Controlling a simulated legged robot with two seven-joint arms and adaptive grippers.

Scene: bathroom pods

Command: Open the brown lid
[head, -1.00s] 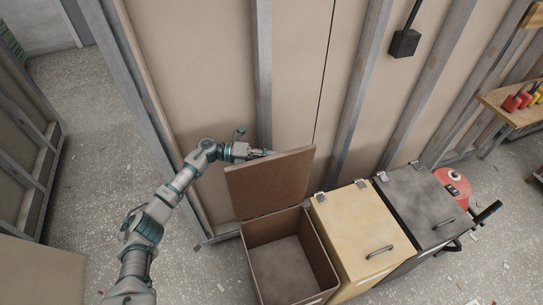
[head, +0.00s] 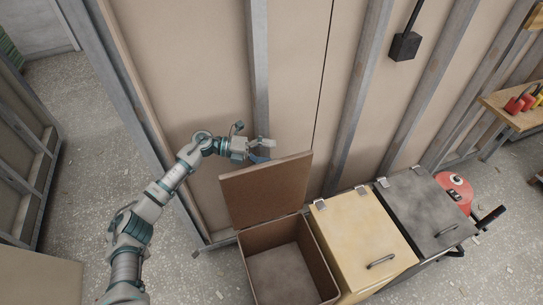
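The brown lid (head: 266,191) stands raised, nearly upright, at the back edge of the brown box (head: 323,262). The box is open and its inside looks empty. My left gripper (head: 268,149) is just behind and above the lid's top edge, beside the wall. Its fingers look spread apart, with one pale finger above and a bluish part lower, partly hidden by the lid. I cannot tell whether it touches the lid. My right gripper is not in view.
A yellow box (head: 362,236) and a dark grey box (head: 425,205), both with shut lids, stand to the right of the brown box. A panelled wall (head: 300,90) is close behind them. A red machine (head: 455,186) stands at the far right. Floor is free at the left.

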